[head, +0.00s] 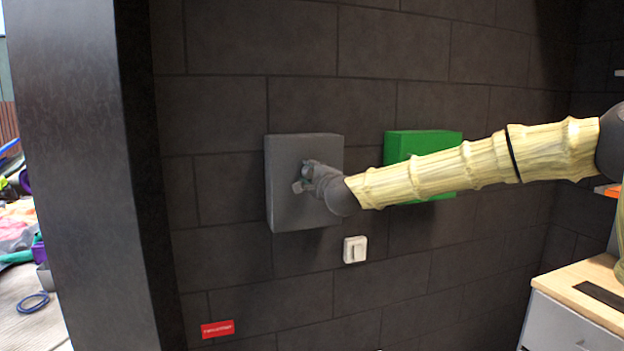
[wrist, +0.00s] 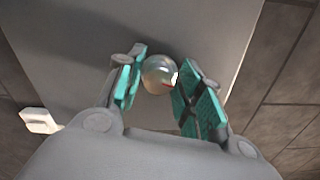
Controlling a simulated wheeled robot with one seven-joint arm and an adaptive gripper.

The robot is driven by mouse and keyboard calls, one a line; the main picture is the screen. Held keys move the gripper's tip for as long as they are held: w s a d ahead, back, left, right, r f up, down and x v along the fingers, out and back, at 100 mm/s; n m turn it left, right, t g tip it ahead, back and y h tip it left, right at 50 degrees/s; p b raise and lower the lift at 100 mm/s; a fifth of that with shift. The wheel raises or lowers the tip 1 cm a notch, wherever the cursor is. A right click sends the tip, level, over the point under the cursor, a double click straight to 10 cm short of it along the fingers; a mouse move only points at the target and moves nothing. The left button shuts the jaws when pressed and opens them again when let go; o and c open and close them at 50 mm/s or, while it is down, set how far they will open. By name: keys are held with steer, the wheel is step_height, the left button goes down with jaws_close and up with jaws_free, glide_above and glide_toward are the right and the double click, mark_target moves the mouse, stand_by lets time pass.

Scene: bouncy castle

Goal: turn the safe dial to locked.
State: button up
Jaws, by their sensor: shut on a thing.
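The safe is a grey box (head: 285,205) on the dark block wall in the head view; its plain grey face (wrist: 190,30) fills the upper part of the wrist view. In the head view my gripper (head: 305,180) is against the safe's face and hides the dial. I cannot read the dial's setting.
A green box (head: 400,146) is on the wall to the right, partly behind my arm. A white switch (head: 355,249) is below the safe, and a red label (head: 217,328) is low on the wall. A wood-topped cabinet (head: 580,285) stands at the lower right. A dark pillar (head: 85,180) is at the left.

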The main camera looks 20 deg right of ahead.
steer(key=shift+n+b, duration=0.35)
steer(key=shift+n, duration=0.95)
steer(key=shift+c, duration=0.2)
steer(key=shift+n, duration=0.3)
steer(key=o, duration=1)
steer(key=shift+o, duration=0.2)
steer(key=s, duration=1.2)
steer(key=shift+d, duration=0.2)
steer(key=shift+f, duration=0.1)
